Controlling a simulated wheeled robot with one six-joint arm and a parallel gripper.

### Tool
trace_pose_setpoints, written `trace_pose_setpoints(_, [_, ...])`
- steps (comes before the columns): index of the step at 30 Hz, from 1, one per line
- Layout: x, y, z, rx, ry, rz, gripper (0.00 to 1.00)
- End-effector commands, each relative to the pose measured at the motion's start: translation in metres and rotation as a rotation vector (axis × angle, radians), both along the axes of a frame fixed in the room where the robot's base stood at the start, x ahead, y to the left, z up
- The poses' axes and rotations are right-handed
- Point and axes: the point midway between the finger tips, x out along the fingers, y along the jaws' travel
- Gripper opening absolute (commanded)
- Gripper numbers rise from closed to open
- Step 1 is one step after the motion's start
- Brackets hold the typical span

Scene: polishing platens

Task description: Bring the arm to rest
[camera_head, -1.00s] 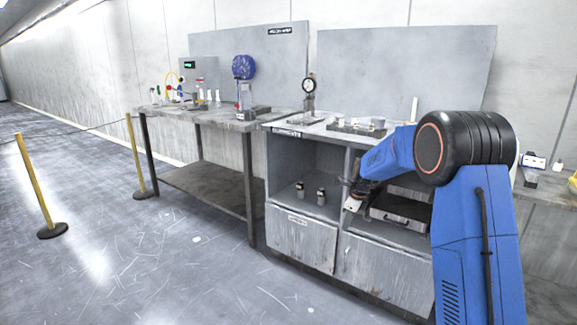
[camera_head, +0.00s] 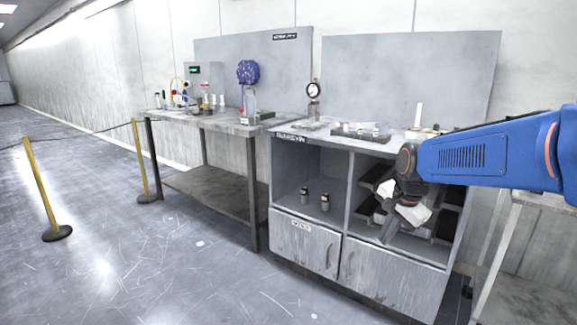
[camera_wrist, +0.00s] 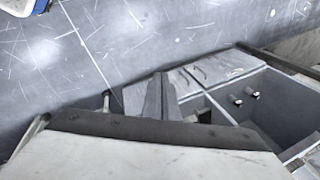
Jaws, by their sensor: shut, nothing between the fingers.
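My blue arm (camera_head: 470,155) reaches in from the right edge of the head view and folds down at a dark wrist. My gripper (camera_head: 390,232) hangs from it in front of the cabinet's right-hand opening, with pale parts beside its dark body. In the wrist view the gripper fingers (camera_wrist: 158,92) are together, with nothing between them. The exact gap between gripper and cabinet cannot be told.
The grey cabinet (camera_head: 304,238) has two small dark cylinders (camera_head: 325,202) in its left opening and fixtures on top. My arm covers part of its right side. A workbench (camera_head: 205,124) stands left. Yellow barrier posts (camera_head: 40,188) stand on open floor farther left.

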Motion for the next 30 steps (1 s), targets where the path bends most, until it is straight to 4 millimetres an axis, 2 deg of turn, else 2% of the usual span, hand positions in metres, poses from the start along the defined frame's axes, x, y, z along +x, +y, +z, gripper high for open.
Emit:
trace_pose_setpoints(1, [-0.017, -0.001, 0.004, -0.019, -0.011, 0.045, 0.00])
trace_pose_setpoints(3, [-0.038, -0.003, 0.007, -0.047, -0.022, 0.115, 0.00])
trace_pose_setpoints(11, [-0.116, -0.008, 0.011, -0.157, -0.061, 0.368, 0.00])
trace_pose_setpoints(21, [-0.212, -0.015, -0.006, -0.309, -0.100, 0.696, 0.00])
trace_pose_setpoints(27, [-0.256, -0.019, -0.022, -0.390, -0.115, 0.863, 0.00])
trace_pose_setpoints(30, [-0.270, -0.020, -0.028, -0.417, -0.118, 0.918, 0.00])
